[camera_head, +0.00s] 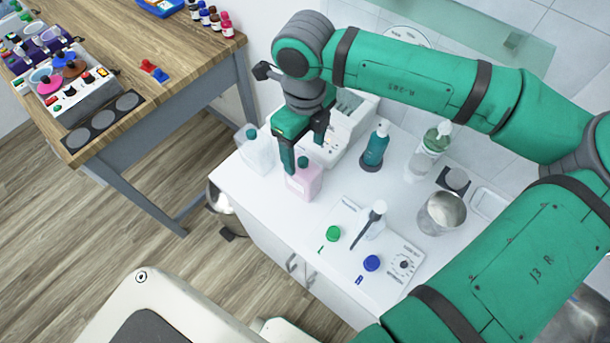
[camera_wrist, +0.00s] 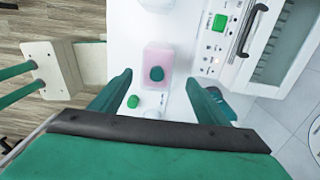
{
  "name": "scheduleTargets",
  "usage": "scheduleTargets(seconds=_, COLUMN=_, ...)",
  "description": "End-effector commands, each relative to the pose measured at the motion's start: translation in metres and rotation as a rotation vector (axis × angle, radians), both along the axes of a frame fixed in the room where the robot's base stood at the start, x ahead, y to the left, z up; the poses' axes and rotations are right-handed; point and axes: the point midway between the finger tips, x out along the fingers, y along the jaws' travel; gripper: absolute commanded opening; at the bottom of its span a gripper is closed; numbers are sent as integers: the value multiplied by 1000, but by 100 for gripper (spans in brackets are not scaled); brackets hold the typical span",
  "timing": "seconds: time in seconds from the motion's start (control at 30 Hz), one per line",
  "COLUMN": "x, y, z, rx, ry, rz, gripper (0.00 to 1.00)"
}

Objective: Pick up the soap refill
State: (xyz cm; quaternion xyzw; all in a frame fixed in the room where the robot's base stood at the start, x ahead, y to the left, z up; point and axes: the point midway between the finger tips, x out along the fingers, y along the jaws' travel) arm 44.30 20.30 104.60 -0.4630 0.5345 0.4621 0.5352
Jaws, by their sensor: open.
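A pink, translucent block-shaped bottle with a dark teal cap, which looks like the soap refill (camera_head: 304,183), stands upright near the front edge of the white counter (camera_head: 262,200). It also shows in the wrist view (camera_wrist: 156,56), ahead between my fingers. My gripper (camera_head: 304,153) is open, pointing down over the bottle, with its fingers to either side of the cap in the head view. In the wrist view my gripper (camera_wrist: 160,80) shows its two green fingers apart, with nothing clamped. Whether either finger touches the bottle I cannot tell.
A whitish bottle with a teal cap (camera_head: 256,152) stands close left. A white machine (camera_head: 350,122) is behind. A teal pump bottle (camera_head: 376,146), a clear pump bottle (camera_head: 428,155) and a metal cup (camera_head: 441,214) stand right. A white panel (camera_head: 345,262) with coloured knobs lies in front.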

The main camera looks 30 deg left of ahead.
Motion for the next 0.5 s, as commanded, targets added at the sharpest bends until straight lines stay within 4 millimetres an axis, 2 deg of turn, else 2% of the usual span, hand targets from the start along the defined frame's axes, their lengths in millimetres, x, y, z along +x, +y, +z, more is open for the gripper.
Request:
scheduleTargets(seconds=0.2, x=-6, y=10, z=-32, rx=2, ry=4, rz=23, gripper=69)
scheduleTargets(seconds=0.5, x=-10, y=13, z=-54, rx=0, ry=3, rz=35, gripper=69)
